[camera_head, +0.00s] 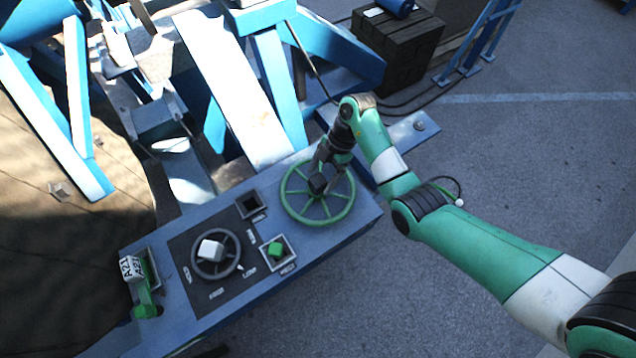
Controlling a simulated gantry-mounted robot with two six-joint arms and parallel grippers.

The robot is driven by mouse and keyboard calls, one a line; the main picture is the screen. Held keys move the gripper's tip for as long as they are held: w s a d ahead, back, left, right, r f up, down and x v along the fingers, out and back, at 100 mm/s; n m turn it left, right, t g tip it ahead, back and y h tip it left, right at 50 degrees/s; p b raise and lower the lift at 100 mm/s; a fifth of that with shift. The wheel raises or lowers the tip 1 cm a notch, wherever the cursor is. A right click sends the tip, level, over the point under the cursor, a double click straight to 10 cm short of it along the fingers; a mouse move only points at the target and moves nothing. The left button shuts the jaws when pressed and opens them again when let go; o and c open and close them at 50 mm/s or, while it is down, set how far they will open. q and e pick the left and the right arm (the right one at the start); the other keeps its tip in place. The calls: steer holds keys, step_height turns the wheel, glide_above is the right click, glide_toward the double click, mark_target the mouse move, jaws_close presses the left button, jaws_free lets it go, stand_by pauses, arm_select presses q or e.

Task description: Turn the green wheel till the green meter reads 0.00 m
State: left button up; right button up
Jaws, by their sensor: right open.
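The green wheel (336,216) is a spoked ring with a dark hub, mounted at the right end of a blue-grey control panel. My right gripper (320,172) comes down from above over the wheel, its fingers at the dark hub and hiding part of the wheel's far side. It is open; I cannot tell whether the fingers touch the hub. I cannot make out a green meter or any reading in metres. My left gripper is not in view.
Blue framework (270,90) stands behind. Open pavement (520,150) lies right.

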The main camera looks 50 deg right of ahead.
steer(key=shift+x, duration=1.4)
steer(key=shift+c, duration=0.3)
jaws_close()
